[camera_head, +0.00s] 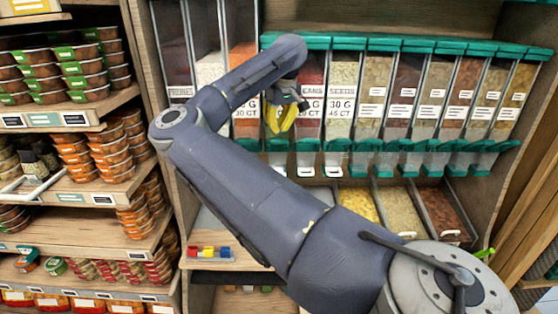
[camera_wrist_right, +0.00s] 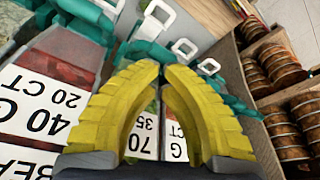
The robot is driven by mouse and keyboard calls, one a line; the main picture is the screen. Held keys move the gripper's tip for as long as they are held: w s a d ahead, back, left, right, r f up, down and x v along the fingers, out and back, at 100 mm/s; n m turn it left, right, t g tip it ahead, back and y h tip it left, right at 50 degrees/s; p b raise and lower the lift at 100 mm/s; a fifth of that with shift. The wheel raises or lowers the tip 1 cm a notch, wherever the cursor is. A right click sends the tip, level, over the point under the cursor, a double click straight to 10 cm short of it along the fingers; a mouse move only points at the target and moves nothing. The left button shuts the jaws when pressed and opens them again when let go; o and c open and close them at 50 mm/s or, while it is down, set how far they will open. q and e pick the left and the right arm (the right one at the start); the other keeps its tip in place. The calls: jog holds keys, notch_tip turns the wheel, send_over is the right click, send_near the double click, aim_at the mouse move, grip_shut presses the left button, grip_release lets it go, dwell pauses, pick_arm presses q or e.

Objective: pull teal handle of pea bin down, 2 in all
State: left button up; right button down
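A row of clear dispenser bins (camera_head: 374,95) with teal lids hangs on the shelf, with teal handles (camera_head: 334,150) along their bottoms. Labels read partly as "SEEDS 30 G"; I cannot tell which bin holds peas. My right gripper (camera_head: 280,128), with yellow fingers, is in front of the bins left of the "SEEDS" bin, above the handle row. In the right wrist view, its fingertips (camera_wrist_right: 162,72) come close together with nothing visible between them. A teal handle with a white loop (camera_wrist_right: 157,20) lies beyond the tips. My left gripper is out of view.
Open trays of loose food (camera_head: 402,208) sit below the dispensers. Shelves of stacked tubs (camera_head: 82,70) stand at the left. A small box of coloured pieces (camera_head: 209,252) lies on the lower ledge. My right arm covers much of the middle.

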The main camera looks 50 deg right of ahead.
jog(key=shift+f, duration=0.2)
jog(key=shift+s+x, duration=0.25)
jog(key=shift+x, duration=0.8)
jog(key=shift+a+f, duration=0.15)
jog(key=shift+f, duration=0.05)
jog(key=shift+s+a+f, duration=0.1)
jog(key=shift+a+f, duration=0.1)
jog(key=shift+f, duration=0.7)
jog(key=shift+s+a+f, duration=0.1)
jog(key=shift+a+f, duration=0.05)
jog(key=shift+f, duration=0.75)
jog(key=shift+s+a+f, duration=0.15)
jog(key=shift+a+f, duration=0.05)
jog(key=shift+f, duration=0.7)
jog(key=shift+w+d+r, duration=0.1)
jog(key=shift+d+r, duration=0.1)
jog(key=shift+r, duration=1.15)
jog(key=shift+w+d+r, duration=0.15)
jog(key=shift+d+r, duration=0.1)
jog(key=shift+r, duration=1.15)
jog(key=shift+w+d+r, duration=0.1)
jog(key=shift+d+r, duration=0.1)
jog(key=shift+r, duration=1.15)
